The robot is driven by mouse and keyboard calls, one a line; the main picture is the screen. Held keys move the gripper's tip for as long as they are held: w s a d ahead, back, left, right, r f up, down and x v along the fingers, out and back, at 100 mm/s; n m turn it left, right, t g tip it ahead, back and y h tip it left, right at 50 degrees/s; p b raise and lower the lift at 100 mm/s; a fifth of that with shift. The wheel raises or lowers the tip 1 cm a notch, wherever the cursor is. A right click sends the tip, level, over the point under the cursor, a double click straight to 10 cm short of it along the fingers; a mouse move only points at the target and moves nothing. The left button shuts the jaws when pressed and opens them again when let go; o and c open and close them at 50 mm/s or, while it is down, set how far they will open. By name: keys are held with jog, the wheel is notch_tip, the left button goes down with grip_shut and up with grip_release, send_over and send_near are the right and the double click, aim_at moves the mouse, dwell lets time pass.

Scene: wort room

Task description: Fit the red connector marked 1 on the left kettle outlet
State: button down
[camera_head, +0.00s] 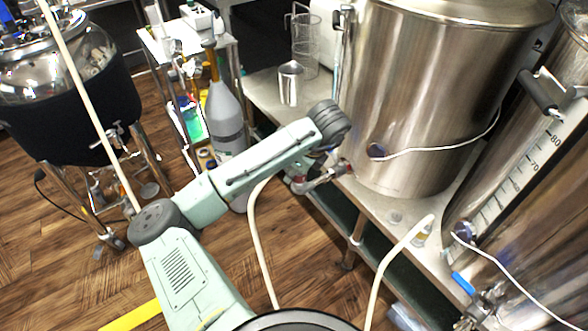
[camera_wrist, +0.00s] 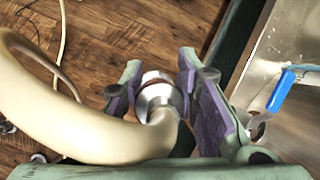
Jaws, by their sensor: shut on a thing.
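My gripper (camera_wrist: 159,80) is shut on a silver connector (camera_wrist: 160,97) with a red band at its far end. A thick cream hose (camera_wrist: 60,110) runs from the connector and loops to the left. No number is readable on it. In the head view the left kettle (camera_head: 445,100) is a large steel vessel. Its outlet (camera_head: 328,176), a silver fitting with reddish parts, sticks out low on its left side, close to my wrist. My wrist hides most of my gripper there. In the wrist view a valve with a blue handle (camera_wrist: 282,90) is to the right, apart from the connector.
A steel bench (camera_head: 262,92) carries the kettle and a metal cup (camera_head: 289,84). The right kettle (camera_head: 540,150) has a blue-handled valve (camera_head: 463,284). Another cream hose (camera_head: 395,258) hangs in front.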

jog(key=shift+f, duration=0.2)
jog(key=c, duration=1.2)
grip_release()
jog(key=shift+o, duration=0.2)
jog(key=shift+r, duration=0.1)
